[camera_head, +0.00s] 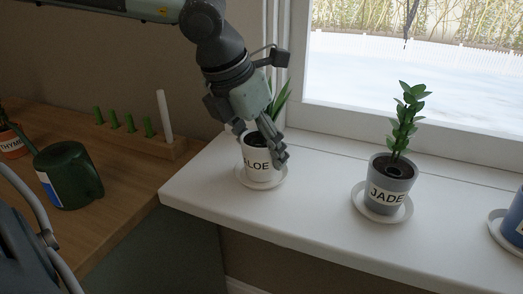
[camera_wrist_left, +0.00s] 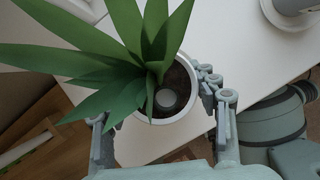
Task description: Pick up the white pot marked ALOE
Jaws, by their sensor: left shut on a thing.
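The white pot marked ALOE (camera_head: 257,161) stands upright at the left end of the white sill, over a white saucer (camera_head: 268,183). Part of its label is hidden by a finger. My left gripper (camera_head: 261,144) reaches down from above with its fingers on both sides of the pot, shut on it. In the left wrist view the pot's rim (camera_wrist_left: 188,127), dark soil and green aloe leaves (camera_wrist_left: 95,53) lie between the fingers of the left gripper (camera_wrist_left: 165,120). I cannot tell whether the pot touches its saucer. My right gripper is not in view.
A grey pot marked JADE (camera_head: 389,185) stands on its saucer to the right, with a blue pot (camera_head: 514,220) at the right edge. A green watering can (camera_head: 69,174), a peg rack (camera_head: 150,140) and a THYME pot (camera_head: 12,143) are on the wooden counter. The window is behind.

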